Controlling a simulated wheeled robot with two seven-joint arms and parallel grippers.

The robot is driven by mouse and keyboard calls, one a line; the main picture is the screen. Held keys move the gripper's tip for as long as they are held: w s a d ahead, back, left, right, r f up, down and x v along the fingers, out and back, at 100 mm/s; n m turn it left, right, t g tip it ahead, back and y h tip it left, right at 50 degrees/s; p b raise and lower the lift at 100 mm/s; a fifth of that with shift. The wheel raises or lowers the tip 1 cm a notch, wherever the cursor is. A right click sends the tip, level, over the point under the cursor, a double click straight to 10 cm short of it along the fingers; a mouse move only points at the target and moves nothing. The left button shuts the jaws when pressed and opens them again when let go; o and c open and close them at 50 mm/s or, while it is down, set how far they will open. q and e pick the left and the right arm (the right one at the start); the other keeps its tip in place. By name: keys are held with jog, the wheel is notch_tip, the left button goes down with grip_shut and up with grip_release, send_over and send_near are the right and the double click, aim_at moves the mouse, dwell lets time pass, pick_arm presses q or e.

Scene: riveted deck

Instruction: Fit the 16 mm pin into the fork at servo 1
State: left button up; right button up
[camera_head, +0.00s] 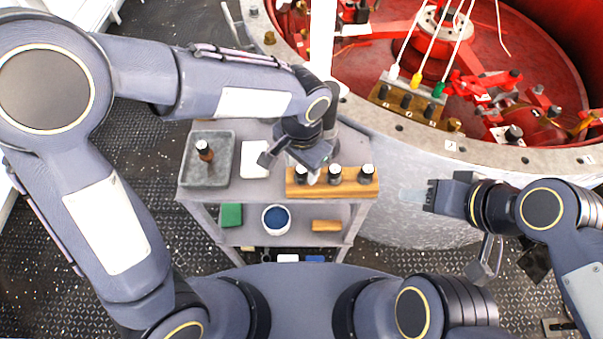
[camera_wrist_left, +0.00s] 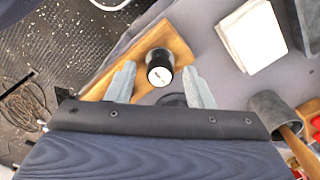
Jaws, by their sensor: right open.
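A wooden block (camera_head: 345,190) on the grey cart holds three upright black pins with white tops: a left pin (camera_head: 301,174), a middle pin (camera_head: 334,175) and a right pin (camera_head: 367,174). My left gripper (camera_head: 298,168) is over the block's left end. In the left wrist view its open fingers (camera_wrist_left: 160,88) stand on either side of one white-topped pin (camera_wrist_left: 160,66), with gaps visible. Pin sizes are not readable. My right gripper (camera_head: 413,196) is open and empty, right of the cart. Red linkages (camera_head: 505,125) lie in the drum; I cannot tell which fork is servo 1.
A grey tray (camera_head: 188,172) with a brown-topped dark item (camera_head: 205,151) and a white cloth (camera_head: 254,160) are left of the block. The drum's grey rim (camera_head: 420,135) curves behind, carrying a connector block (camera_head: 405,103). A grey cup (camera_wrist_left: 268,108) with a wooden handle stands near my left gripper.

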aim_at(302, 169)
pick_arm(q)
jog(key=c, duration=0.9)
jog(key=shift+r, duration=0.1)
jog(key=shift+c, duration=0.2)
jog(key=shift+r, duration=0.1)
jog(key=shift+r+p, duration=2.25)
jog(key=shift+r, duration=0.35)
